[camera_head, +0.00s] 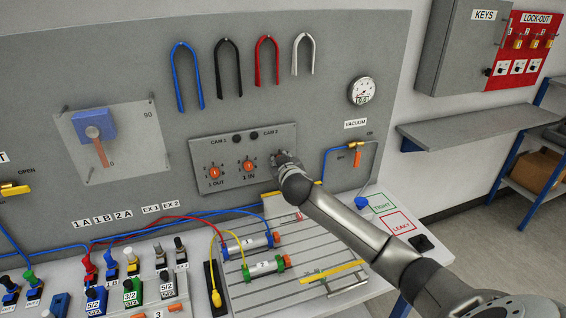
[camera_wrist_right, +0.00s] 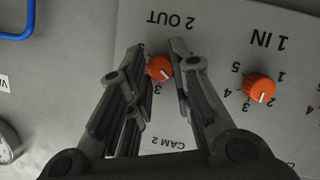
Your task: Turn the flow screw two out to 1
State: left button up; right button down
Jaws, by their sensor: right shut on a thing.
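In the head view my right gripper (camera_head: 284,160) is at the panel's right part and hides this knob. My left gripper is not in view.
The 1 IN knob (camera_wrist_right: 259,88) sits beside it on the same panel (camera_head: 228,187), with the 1 OUT knob (camera_head: 215,173) further left. A vacuum gauge (camera_head: 362,91) is to the right. Below are a slotted bench with two cylinders (camera_head: 250,244), hoses and valves.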

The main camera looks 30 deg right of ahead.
jog(key=shift+a+f+n+t+h+b, duration=0.15)
jog(key=shift+n+t+h+b, duration=0.2)
jog(key=shift+n+h+b, duration=0.95)
jog(key=shift+f+n+t+h+b, duration=0.25)
jog(key=shift+n+b, duration=0.25)
jog(key=shift+n, duration=1.6)
jog(key=shift+a+f+n+t+h+b, duration=0.1)
jog(key=shift+n+t+h+b, duration=0.3)
jog(key=shift+n+h+b, duration=0.9)
jog(key=shift+n+y+p, duration=0.35)
jog(key=shift+n+y, duration=0.2)
jog(key=shift+n, duration=0.05)
jog(key=c, duration=1.3)
grip_release()
jog(key=shift+d, duration=0.1)
jog(key=shift+r, duration=0.1)
jog(key=v, duration=1.2)
